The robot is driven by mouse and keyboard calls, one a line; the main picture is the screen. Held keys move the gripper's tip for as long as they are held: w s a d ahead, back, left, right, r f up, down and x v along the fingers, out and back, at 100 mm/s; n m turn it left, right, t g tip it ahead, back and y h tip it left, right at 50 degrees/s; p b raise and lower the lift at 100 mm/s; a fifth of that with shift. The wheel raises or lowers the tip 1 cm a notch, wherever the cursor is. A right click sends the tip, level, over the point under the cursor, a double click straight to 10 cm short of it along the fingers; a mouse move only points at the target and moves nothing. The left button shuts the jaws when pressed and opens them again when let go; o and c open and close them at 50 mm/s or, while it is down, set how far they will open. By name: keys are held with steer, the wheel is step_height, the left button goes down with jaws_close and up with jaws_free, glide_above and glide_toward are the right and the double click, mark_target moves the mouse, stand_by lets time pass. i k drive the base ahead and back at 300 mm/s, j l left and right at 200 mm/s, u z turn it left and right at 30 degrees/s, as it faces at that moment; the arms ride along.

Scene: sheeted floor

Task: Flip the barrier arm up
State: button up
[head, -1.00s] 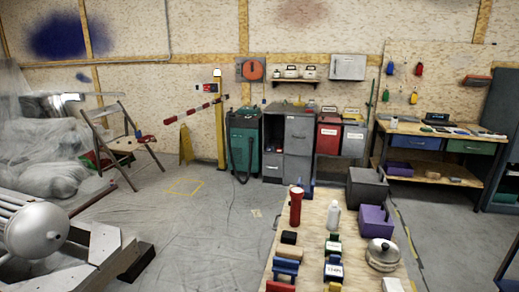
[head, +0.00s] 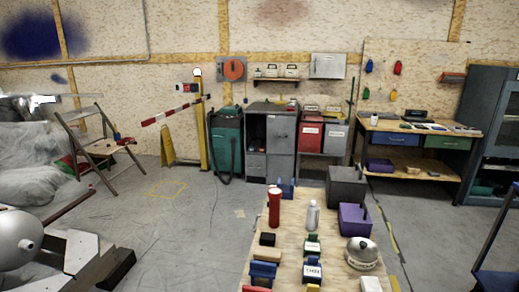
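The barrier arm (head: 172,112) is a red-and-white striped bar in the head view, left of centre near the back wall. It slopes slightly, its left end lower, and joins a yellow post (head: 201,125) at its right. The post stands upright on the floor. The arm is well off the floor, roughly level rather than raised.
A folding chair (head: 92,150) stands left and a green bin (head: 226,140) right of the post. A yellow floor sign (head: 167,146) stands below the arm. Grey floor (head: 185,230) is open between.

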mark_target(148, 122)
steer(key=i+j+u, duration=0.6)
steer(key=u, duration=0.2)
steer(key=i+j+u, duration=0.15)
steer(key=i+u, duration=0.65)
steer(key=i+j+z, duration=0.1)
steer(key=i, duration=0.5)
steer(key=i+j+z, duration=0.1)
steer(key=i, duration=0.5)
steer(key=i+l+z, duration=0.2)
steer(key=i+z, duration=1.05)
steer(key=i+j+z, duration=0.15)
steer(key=i+z, duration=0.25)
steer(key=i+l, duration=0.1)
steer(key=i, duration=0.45)
steer(key=i+l, duration=0.15)
steer(key=i, duration=0.45)
steer(key=i+l, duration=0.1)
steer(key=i, duration=0.45)
steer(key=i+l+u, duration=0.25)
steer(key=i, duration=0.2)
steer(key=i+l+u, duration=0.2)
steer(key=i, duration=0.25)
